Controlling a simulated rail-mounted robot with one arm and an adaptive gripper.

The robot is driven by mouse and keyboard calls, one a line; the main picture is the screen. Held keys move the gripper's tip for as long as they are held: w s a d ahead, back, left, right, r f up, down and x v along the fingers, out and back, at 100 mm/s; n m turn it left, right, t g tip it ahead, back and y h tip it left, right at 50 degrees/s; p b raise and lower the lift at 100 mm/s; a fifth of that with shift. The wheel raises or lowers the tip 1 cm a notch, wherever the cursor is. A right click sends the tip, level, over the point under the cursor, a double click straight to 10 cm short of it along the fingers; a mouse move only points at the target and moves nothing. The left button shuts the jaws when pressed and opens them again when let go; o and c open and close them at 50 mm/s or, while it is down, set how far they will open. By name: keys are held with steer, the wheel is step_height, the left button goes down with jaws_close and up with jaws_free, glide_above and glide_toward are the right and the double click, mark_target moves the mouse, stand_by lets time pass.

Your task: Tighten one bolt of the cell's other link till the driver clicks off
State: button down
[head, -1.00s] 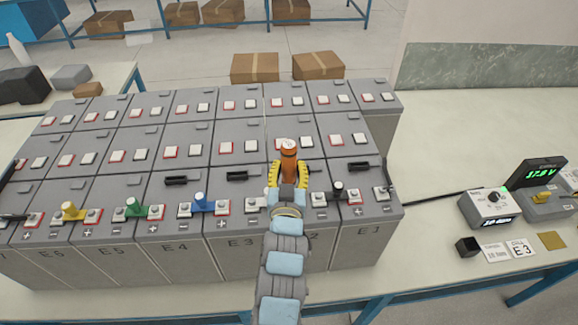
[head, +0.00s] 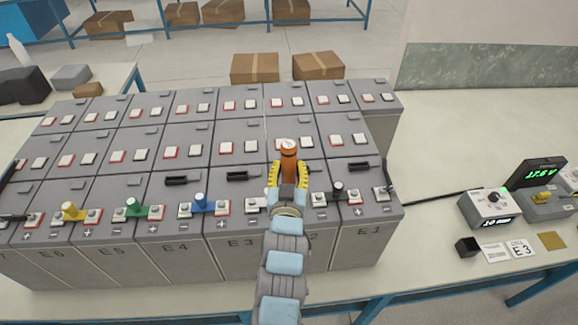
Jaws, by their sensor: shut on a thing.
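My gripper (head: 289,175) has its yellow-padded fingers shut on the orange driver (head: 289,155), which stands roughly upright over the front battery row. The driver's lower end and the bolt under it are hidden by my gripper and arm. Cell E3 (head: 240,243) is just left of my arm. A link end with a pale terminal (head: 257,203) shows beside my gripper on E3. A link with a black cap (head: 338,190) joins E2 and E1. A link with a blue cap (head: 200,203) joins E4 and E3.
Links with green (head: 134,207) and yellow (head: 69,211) caps sit further left. Black covers stand open behind the terminals. At right are a dial box (head: 489,207), a green-lit meter (head: 537,173) and a card reading CELL E3 (head: 520,249). The right bench is mostly clear.

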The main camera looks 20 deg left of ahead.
mark_target(289, 160)
steer(key=shift+r+p, duration=0.55)
steer(key=shift+r, duration=1.9)
steer(key=shift+d, duration=0.1)
